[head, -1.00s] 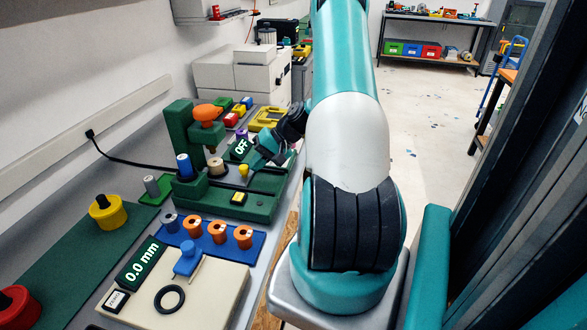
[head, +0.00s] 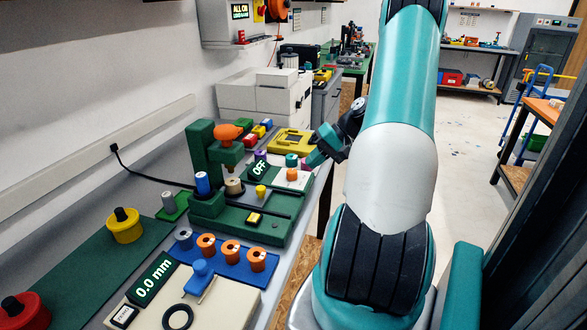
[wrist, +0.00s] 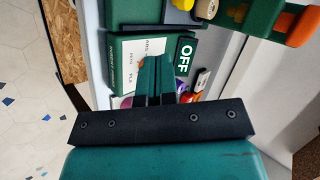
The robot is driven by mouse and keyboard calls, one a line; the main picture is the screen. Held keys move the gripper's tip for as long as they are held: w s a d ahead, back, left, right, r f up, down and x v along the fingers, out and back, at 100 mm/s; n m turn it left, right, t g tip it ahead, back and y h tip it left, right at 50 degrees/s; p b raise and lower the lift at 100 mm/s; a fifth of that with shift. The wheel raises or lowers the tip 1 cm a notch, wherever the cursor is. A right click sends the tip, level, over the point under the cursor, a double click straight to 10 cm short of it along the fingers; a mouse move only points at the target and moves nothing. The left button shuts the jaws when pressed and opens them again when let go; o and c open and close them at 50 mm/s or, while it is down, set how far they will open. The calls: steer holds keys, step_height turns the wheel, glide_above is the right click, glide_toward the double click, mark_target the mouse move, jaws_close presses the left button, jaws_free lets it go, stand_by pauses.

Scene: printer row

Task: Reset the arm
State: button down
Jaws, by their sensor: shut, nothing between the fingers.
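My gripper (head: 314,157) is in the head view, at the end of my teal and white arm, out over the right edge of the bench near the white card with small colored parts. In the wrist view my gripper's two green fingers (wrist: 155,80) lie close together with nothing held between them. Below them are the white card (wrist: 137,58) and the dark "OFF" display (wrist: 185,55). The fingers appear above these and I see no contact.
The green press (head: 205,160) with an orange knob stands on the bench to the left. A blue rack (head: 222,262) of orange rings and a cream gauge plate (head: 225,302) lie nearer. A white printer (head: 268,92) stands behind. Open floor (head: 470,140) lies to the right.

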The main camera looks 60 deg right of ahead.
steer(key=w+a+r+n+g, duration=0.2)
steer(key=w+a+r+n, duration=0.1)
steer(key=a, duration=0.6)
steer(key=w+a+r+n+g, duration=0.1)
steer(key=w+a+r+n, duration=0.2)
steer(key=a, duration=0.7)
steer(key=w+a+r+n+g, duration=0.2)
steer(key=a+r+n, duration=0.15)
steer(key=a, duration=0.55)
steer(key=s+a+r+n+g+h, duration=0.1)
steer(key=s+a+r+n, duration=0.1)
steer(key=s+a, duration=0.6)
steer(key=s+a+r+n+h, duration=0.1)
steer(key=s+a+r+n, duration=0.1)
steer(key=s+a+n, duration=0.3)
steer(key=s+a, duration=0.3)
steer(key=a, duration=0.3)
steer(key=shift+s+r+g, duration=0.15)
steer(key=shift+s+g, duration=0.05)
steer(key=shift+g, duration=0.2)
